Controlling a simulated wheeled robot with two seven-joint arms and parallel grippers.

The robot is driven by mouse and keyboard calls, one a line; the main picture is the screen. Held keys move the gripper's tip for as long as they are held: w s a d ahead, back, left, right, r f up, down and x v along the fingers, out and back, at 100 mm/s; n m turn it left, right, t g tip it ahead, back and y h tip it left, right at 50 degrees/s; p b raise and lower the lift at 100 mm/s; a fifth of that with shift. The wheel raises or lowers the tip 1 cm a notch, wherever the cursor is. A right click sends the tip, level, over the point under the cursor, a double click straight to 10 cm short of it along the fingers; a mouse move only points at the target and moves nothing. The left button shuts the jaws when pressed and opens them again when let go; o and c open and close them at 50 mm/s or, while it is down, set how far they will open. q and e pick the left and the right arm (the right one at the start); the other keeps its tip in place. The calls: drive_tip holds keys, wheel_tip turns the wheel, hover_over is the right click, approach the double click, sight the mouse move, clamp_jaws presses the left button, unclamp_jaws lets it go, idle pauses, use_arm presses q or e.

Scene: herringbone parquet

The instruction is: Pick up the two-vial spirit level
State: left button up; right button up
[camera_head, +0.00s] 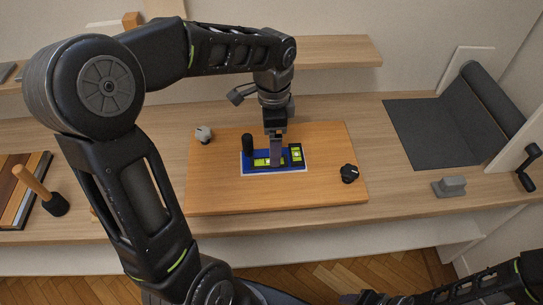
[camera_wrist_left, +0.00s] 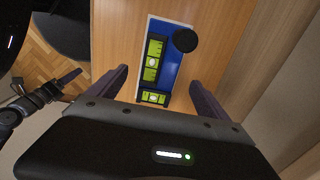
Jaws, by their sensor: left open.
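The two-vial spirit level (camera_head: 265,160) is blue with two yellow-green vials and a black upright knob at one end. It lies on a white-edged patch on the wooden board. My left gripper (camera_head: 275,150) points down over it, hiding part of its middle. In the left wrist view the level (camera_wrist_left: 170,72) lies between the two fingers of my left gripper (camera_wrist_left: 158,78), which are apart with nothing held. I cannot tell how far the fingertips are above the board. My right gripper (camera_head: 375,298) is low at the bottom edge, away from the level.
The wooden board (camera_head: 220,195) also carries a small grey-white object (camera_head: 204,134) and a black knob (camera_head: 349,173). A mallet (camera_head: 45,193) stands at left. A dark mat (camera_head: 430,135), a roll and a grey block (camera_head: 449,186) are at right. A shelf (camera_head: 335,50) runs behind.

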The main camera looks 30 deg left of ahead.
use_arm(q)
wheel_tip(320, 180, down, 5)
drive_tip(key=shift+f, duration=0.1)
drive_tip(key=shift+c, duration=0.4)
idle(0.3)
drive_tip(key=c, duration=1.7)
wheel_tip(320, 180, up, 10)
drive_tip(key=shift+r, duration=0.1)
